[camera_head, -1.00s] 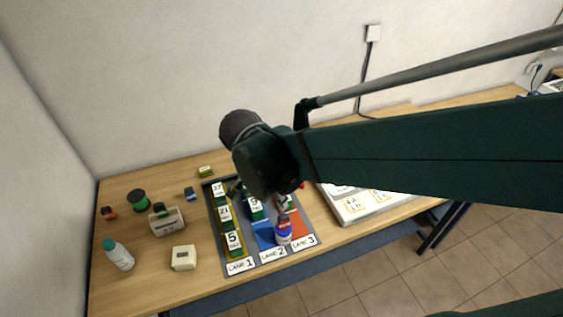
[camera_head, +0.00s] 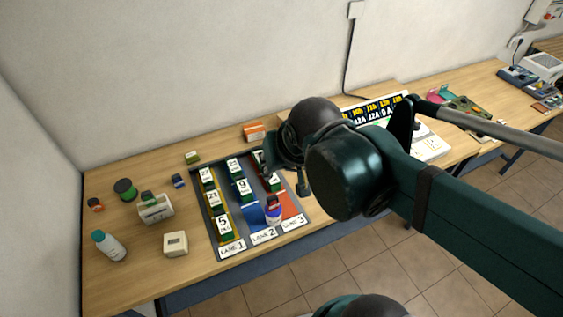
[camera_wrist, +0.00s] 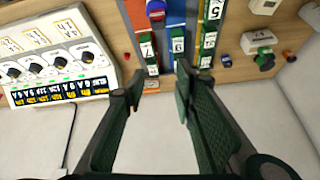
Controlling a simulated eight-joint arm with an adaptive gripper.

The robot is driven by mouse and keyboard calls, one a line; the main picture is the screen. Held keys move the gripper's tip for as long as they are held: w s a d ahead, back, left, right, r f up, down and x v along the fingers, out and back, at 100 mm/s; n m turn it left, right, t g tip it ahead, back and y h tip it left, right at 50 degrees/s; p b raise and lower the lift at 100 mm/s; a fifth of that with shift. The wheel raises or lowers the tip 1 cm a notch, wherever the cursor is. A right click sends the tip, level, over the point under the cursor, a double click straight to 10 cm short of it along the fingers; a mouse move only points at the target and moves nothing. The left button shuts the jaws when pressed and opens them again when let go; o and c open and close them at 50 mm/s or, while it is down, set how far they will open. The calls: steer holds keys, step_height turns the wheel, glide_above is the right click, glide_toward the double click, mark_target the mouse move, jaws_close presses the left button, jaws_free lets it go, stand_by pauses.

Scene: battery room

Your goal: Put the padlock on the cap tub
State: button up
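My gripper (camera_wrist: 158,84) is open and empty in the wrist view, its two dark fingers apart above the back of the lane board. In the head view, my gripper (camera_head: 304,185) hangs over the board's right side, partly hidden by my arm. I cannot clearly make out a padlock; the small blue item (camera_head: 178,181) and small orange item (camera_head: 96,204) on the left are too small to name. No tub is clearly labelled; a pale box (camera_head: 156,211) with a dark green top is one container-like thing at the left, and a cream block (camera_head: 175,244) stands in front of it.
The lane board (camera_head: 232,247) holds several numbered green blocks and a blue-and-red bottle-like item (camera_head: 273,212). A white bottle (camera_head: 110,247), green spool (camera_head: 125,189) and orange box (camera_head: 254,131) stand around it. A panel with knobs (camera_wrist: 56,66) shows beside the board.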

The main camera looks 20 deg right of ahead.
steer(key=shift+s+d+r+n+t, duration=0.2)
steer(key=shift+r+n+t, duration=0.15)
steer(key=shift+n, duration=0.2)
steer(key=shift+s+d+r+n+t, duration=0.15)
steer(key=shift+r+n+t, duration=0.1)
steer(key=shift+r+n, duration=0.25)
